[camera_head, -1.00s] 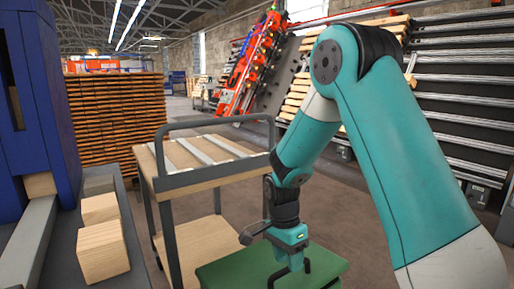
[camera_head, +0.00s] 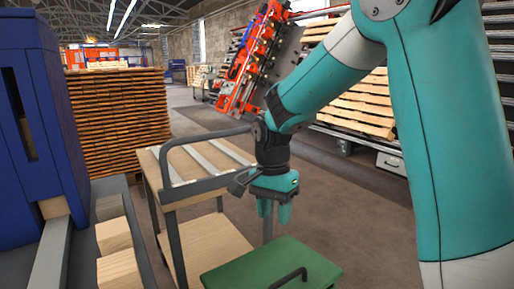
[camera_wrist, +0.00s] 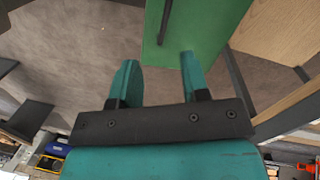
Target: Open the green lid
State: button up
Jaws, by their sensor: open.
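The green lid (camera_head: 262,268) lies flat at the bottom middle of the head view, with a dark bar handle (camera_head: 288,278) on top. In the wrist view the green lid (camera_wrist: 205,28) fills the top middle, and its handle (camera_wrist: 165,22) shows at the upper edge. My gripper (camera_head: 274,218) is open and empty, above and beyond the lid's far edge in the head view. In the wrist view my gripper (camera_wrist: 158,72) has its two fingers apart, with floor and a lid edge behind them. What the lid covers is hidden.
A cart (camera_head: 170,195) with a wooden top and grey rail stands just left of the gripper. Wooden blocks (camera_head: 118,270) lie on a dark surface at the lower left, beside a blue machine (camera_head: 35,120). Stacked pallets (camera_head: 118,118) stand behind. Floor to the right is clear.

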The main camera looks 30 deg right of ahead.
jog(key=s+a+r+n+p, duration=0.3)
jog(key=a+r+n+p, duration=0.1)
jog(key=r, duration=0.3)
jog(key=s+a+r+n+t+y+p, duration=0.1)
jog(key=s+a+r+n+p, duration=0.2)
jog(key=a+r+n+p, duration=0.1)
jog(key=shift+s+a+r+n+p, duration=0.25)
jog(key=shift+r+n+p, duration=0.65)
jog(key=shift+r, duration=0.95)
